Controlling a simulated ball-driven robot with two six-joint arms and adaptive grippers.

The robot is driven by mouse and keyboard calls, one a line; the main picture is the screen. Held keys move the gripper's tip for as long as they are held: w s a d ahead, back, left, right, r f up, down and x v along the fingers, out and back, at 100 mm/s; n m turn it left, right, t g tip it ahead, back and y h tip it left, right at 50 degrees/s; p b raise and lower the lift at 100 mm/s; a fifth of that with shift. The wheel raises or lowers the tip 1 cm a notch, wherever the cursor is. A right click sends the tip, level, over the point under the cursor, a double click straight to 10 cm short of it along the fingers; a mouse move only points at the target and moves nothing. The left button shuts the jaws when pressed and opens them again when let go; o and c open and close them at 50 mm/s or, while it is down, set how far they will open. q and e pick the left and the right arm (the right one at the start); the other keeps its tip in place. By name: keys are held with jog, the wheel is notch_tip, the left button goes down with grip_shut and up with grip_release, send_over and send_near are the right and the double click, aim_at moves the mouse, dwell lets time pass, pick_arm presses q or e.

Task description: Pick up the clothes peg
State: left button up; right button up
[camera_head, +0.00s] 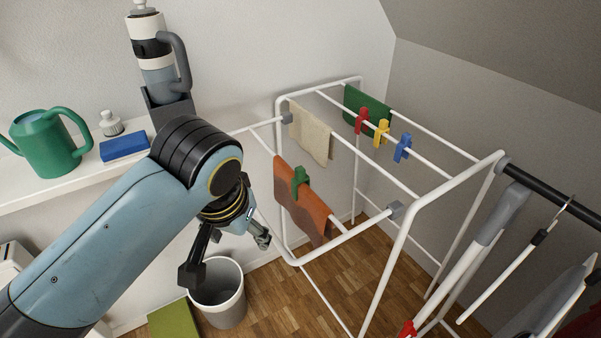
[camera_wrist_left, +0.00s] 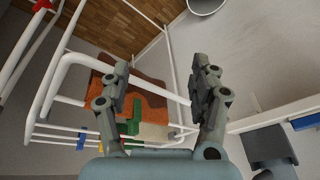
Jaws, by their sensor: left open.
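A green clothes peg (camera_head: 300,181) is clipped on an orange-brown cloth (camera_head: 302,207) hanging over the near rail of the white drying rack (camera_head: 398,250). Red (camera_head: 362,121), yellow (camera_head: 381,133) and blue (camera_head: 403,147) pegs are clipped on a farther rail. My left gripper (camera_head: 228,256) is open and empty, left of the rack and the green peg, apart from both in the head view. In the left wrist view, the green peg (camera_wrist_left: 131,118) shows between my finger bases, nearer the left finger, with the cloth (camera_wrist_left: 150,99) behind. My right gripper is out of view.
A beige cloth (camera_head: 311,131) and a green cloth (camera_head: 369,108) hang on the rack. A shelf (camera_head: 50,190) at left bears a green watering can (camera_head: 50,150), a blue sponge (camera_head: 124,146) and a bottle.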

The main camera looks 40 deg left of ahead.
pick_arm(q)
notch_tip(320, 180, up, 3)
jog(key=w+n, duration=0.1)
notch_tip(320, 180, up, 3)
jog(key=n+g+y, duration=0.1)
jog(key=n+y, duration=0.1)
jog(key=n, duration=0.7)
send_over(299, 169)
jog(key=s+d, duration=0.1)
jog(key=d, duration=0.1)
jog(key=shift+f, duration=0.1)
jog(key=x, duration=0.4)
jog(key=shift+w+a+f, duration=0.1)
jog(key=shift+a+f, duration=0.05)
jog(key=shift+f, duration=0.15)
jog(key=x, duration=0.5)
jog(key=shift+f, duration=0.45)
jog(key=shift+c, duration=0.2)
